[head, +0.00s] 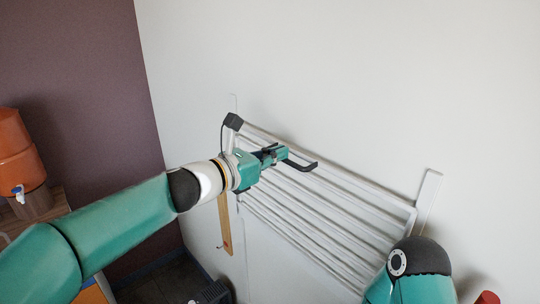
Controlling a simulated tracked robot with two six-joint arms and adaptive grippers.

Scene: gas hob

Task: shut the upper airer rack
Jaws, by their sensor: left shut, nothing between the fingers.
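The white airer is mounted on the pale wall, with its upper rack (372,187) in the middle of the head view. Its long rail and parallel bars slope down to the right. I cannot tell exactly how far the rack stands out from the wall. My left gripper (308,166) is shut and empty, in front of the rack's left half. Its black fingers point right across the bars, and I cannot tell whether they touch them. The gripper and wrist hide part of the rack's left end. My right gripper is out of view; only a rounded part of my right arm shows at lower right.
More white bars (290,227) lie below the upper rack. A wooden strip (225,225) hangs on the wall under my left wrist. An orange container with a tap (15,150) stands on a wooden surface at far left. The wall above the airer is clear.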

